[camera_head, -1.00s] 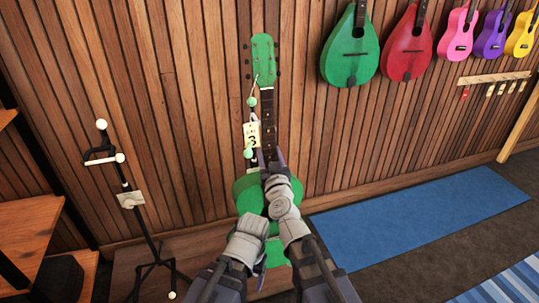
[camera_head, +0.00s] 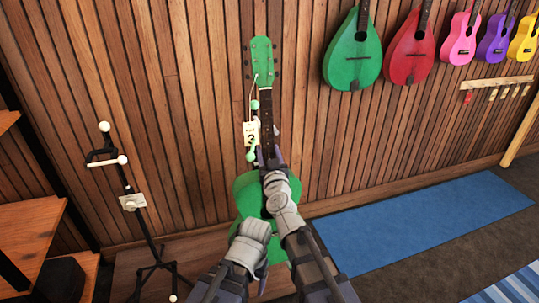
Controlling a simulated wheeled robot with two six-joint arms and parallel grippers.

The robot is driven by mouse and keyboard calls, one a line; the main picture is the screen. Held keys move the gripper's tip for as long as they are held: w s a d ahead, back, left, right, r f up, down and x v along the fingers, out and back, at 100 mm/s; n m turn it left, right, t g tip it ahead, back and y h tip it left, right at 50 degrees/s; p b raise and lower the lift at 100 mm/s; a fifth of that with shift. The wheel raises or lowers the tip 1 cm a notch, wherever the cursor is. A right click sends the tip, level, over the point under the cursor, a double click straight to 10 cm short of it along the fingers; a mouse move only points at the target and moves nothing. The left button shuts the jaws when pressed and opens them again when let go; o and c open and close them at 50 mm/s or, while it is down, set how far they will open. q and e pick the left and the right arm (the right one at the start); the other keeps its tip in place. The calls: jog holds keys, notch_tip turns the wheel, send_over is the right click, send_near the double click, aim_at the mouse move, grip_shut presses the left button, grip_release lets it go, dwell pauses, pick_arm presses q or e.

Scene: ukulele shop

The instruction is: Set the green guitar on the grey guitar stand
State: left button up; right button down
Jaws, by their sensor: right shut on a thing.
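The green guitar (camera_head: 261,52) stands upright in the middle of the head view, its dark fretboard facing me. My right gripper (camera_head: 270,158) is shut on its neck just above the body. My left gripper (camera_head: 260,268) is low in front of the body; its fingers are mostly hidden and I cannot tell whether it touches. A dark stand (camera_head: 148,234) with white tips and a small label is at the left, empty. Another slim stand with green tips (camera_head: 254,104) and a paper tag (camera_head: 250,134) is directly beside and behind the guitar neck. My arms hide much of the guitar's lower body.
A wooden shelf unit (camera_head: 30,235) is at the far left. Green (camera_head: 352,52) and red (camera_head: 408,50) teardrop instruments and small ukuleles (camera_head: 459,40) hang on the slatted wall. A blue mat (camera_head: 420,235) leaves clear floor at the right.

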jog(key=shift+w+a+f, duration=0.1)
jog(key=shift+w+a, duration=0.15)
jog(key=shift+w, duration=0.5)
jog(key=shift+w+a, duration=0.2)
jog(key=shift+w, duration=0.5)
jog(key=shift+f+b, duration=0.3)
jog(key=shift+b, duration=0.15)
jog(key=shift+w+a+f+b, duration=0.1)
jog(key=shift+w+f+b, duration=0.05)
jog(key=shift+f+b, duration=1.1)
jog(key=shift+w+f+b, duration=0.1)
jog(key=shift+f+b, duration=1.15)
jog(key=shift+c, duration=1)
grip_release()
jog(key=shift+s, duration=0.15)
